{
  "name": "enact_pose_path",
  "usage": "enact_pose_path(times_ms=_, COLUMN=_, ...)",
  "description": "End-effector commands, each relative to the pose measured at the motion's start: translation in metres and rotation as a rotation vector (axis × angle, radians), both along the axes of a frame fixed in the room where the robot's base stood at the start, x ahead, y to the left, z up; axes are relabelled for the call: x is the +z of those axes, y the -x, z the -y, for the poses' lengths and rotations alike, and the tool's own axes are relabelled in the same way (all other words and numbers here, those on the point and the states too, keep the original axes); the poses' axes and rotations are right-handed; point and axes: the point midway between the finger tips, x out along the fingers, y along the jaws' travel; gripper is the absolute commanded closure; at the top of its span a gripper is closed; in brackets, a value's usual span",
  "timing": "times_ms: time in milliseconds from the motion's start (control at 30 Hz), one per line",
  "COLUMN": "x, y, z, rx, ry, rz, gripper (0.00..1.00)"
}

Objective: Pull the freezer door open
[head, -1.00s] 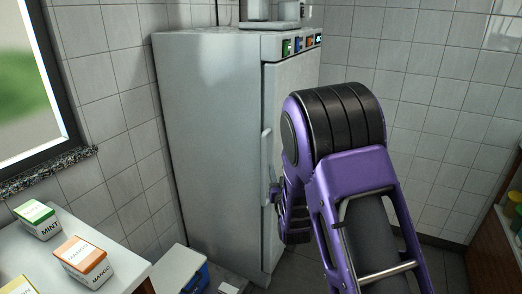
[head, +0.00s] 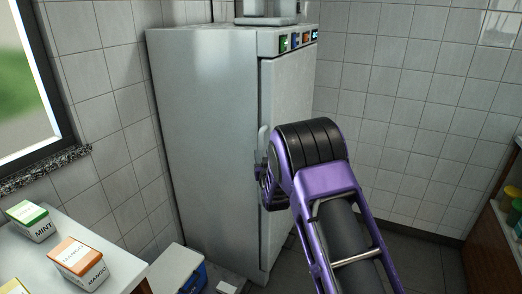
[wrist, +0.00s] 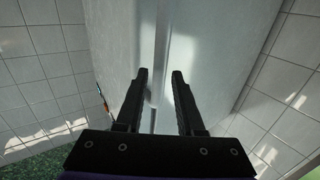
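The freezer (head: 205,140) is a tall pale grey cabinet in the head view. Its door (head: 290,95) faces right and looks shut, flush with the body. The upright handle (head: 263,139) is on the door's left edge; its lower part is hidden by my gripper (head: 262,172), which is at the handle's height. In the wrist view my gripper (wrist: 160,74) has its two dark fingers apart. A pale upright strip of the freezer front (wrist: 161,45) shows between and beyond the fingers. I cannot tell whether either finger touches the handle.
A counter (head: 120,268) at the lower left holds a mint carton (head: 32,222) and a mango carton (head: 78,262). A blue and white cooler box (head: 180,268) stands on the floor by the freezer. A shelf (head: 490,235) is at the right edge. Floor right of the freezer looks clear.

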Motion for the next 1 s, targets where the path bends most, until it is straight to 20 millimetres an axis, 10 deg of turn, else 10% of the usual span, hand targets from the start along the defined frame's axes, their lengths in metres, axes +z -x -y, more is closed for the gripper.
enact_pose_path(times_ms=733, x=0.000, y=-0.044, z=-0.010, rx=-0.001, ry=0.000, rz=0.000, gripper=0.63)
enact_pose_path(times_ms=1000, x=0.000, y=-0.043, z=-0.010, rx=-0.001, ry=0.000, rz=0.000, gripper=1.00)
